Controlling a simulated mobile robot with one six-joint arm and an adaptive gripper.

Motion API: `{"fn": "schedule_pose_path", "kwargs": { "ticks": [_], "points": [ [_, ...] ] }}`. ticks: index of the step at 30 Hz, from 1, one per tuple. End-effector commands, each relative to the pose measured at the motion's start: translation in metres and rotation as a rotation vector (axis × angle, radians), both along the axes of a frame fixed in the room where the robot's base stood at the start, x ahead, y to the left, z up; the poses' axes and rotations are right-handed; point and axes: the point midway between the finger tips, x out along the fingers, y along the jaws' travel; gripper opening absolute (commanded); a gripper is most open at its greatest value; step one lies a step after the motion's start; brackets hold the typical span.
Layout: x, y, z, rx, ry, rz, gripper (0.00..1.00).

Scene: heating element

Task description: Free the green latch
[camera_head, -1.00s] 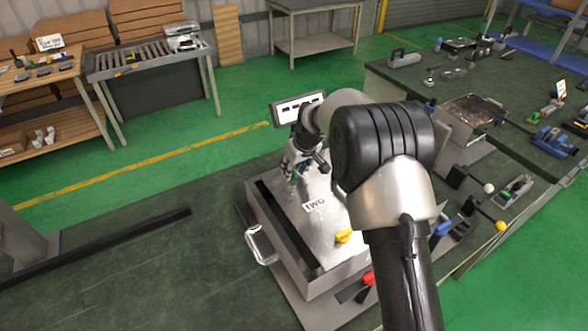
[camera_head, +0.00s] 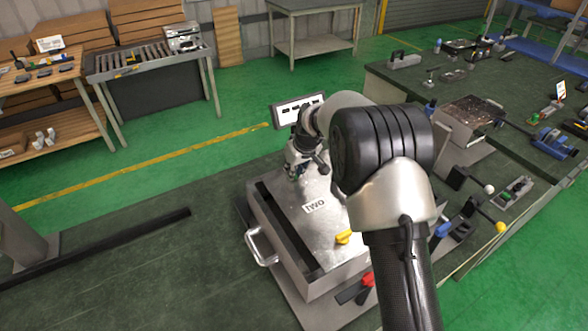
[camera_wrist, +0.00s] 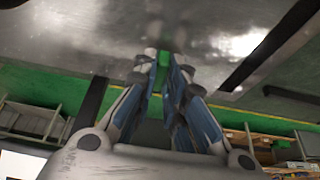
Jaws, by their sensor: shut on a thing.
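The green latch (camera_wrist: 164,59) shows in the wrist view as a small green piece between my fingertips, against the shiny metal top. My gripper (camera_wrist: 166,72) is shut on it, with blue-lined fingers on both sides. In the head view my gripper (camera_head: 298,172) points down at the far left part of the metal box's lid (camera_head: 325,190). Only a trace of green shows there; the rest of the latch is hidden by the fingers. I cannot tell how the latch is turned.
A yellow latch (camera_head: 343,237) sits on the near part of the lid. A metal handle (camera_head: 260,247) sticks out at the box's left side. A red-knobbed part (camera_head: 368,279) is in front. Blue and yellow-knobbed levers stand at right.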

Motion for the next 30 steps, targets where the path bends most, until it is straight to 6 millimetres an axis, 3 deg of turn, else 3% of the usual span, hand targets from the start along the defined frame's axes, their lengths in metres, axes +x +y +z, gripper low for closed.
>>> {"fn": "schedule_pose_path", "kwargs": {
  "ticks": [14,30],
  "points": [
    [-0.0015,0.0026,0.0016,-0.001,0.000,-0.150,0.00],
    [-0.0014,0.0086,-0.0024,-0.001,-0.003,-0.643,0.00]
  ]
}}
